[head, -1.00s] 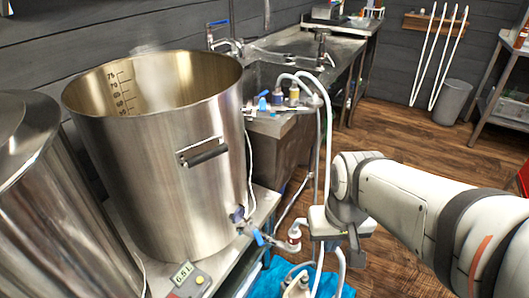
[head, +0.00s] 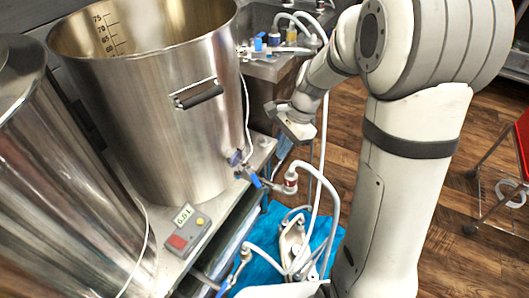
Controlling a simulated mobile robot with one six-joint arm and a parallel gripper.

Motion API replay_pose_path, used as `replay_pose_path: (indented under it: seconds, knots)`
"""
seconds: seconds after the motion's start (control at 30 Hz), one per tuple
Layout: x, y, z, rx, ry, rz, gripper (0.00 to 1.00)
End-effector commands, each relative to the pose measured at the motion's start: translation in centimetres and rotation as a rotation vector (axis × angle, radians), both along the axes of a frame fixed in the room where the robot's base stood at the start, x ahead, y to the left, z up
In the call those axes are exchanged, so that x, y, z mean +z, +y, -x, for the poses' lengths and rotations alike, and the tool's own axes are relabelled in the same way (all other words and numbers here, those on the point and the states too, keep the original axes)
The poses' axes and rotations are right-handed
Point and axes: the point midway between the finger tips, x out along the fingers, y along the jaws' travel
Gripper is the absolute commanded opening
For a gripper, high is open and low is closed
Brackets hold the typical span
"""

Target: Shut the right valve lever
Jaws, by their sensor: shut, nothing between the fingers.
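The large steel kettle (head: 165,110) has an outlet valve low on its right side. This valve's blue lever (head: 256,180) slants down to the right, near the line of the outlet pipe; its exact angle is hard to tell. A second valve with a blue lever (head: 222,288) sits lower, near the bottom edge, partly cut off. Which one the task calls right is not marked. My gripper (head: 279,115) is shut and empty, to the right of the kettle wall. In the picture it is above and slightly right of the kettle's valve lever, apart from it.
White hoses (head: 322,205) loop right of the valve, down to a pump (head: 292,243) on a blue cloth (head: 262,272). A display box (head: 187,230) sits on the steel bench. Another steel vessel (head: 60,190) stands left. Blue-handled fittings (head: 258,42) are behind.

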Motion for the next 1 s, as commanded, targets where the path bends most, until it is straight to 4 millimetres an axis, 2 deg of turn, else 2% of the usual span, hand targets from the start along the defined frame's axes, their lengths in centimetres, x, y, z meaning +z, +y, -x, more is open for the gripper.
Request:
replay_pose_path:
  seconds: [0.1, 0.23, 0.37, 0.7, 0.83, 1.0]
  knots:
    - [-1.4, 0.5, -1.5, -0.096, 0.052, -0.019, 0.00]
    - [-2.3, 0.8, -2.0, -0.139, 0.074, -0.026, 0.00]
    - [-3.9, 1.4, -1.8, -0.143, 0.078, -0.028, 0.00]
    - [-9.5, 3.5, -1.0, -0.140, 0.077, -0.026, 0.00]
    - [-10.6, 3.9, -0.8, -0.141, 0.076, -0.027, 0.00]
    - [-11.2, 4.1, -0.8, -0.141, 0.074, -0.026, 0.00]
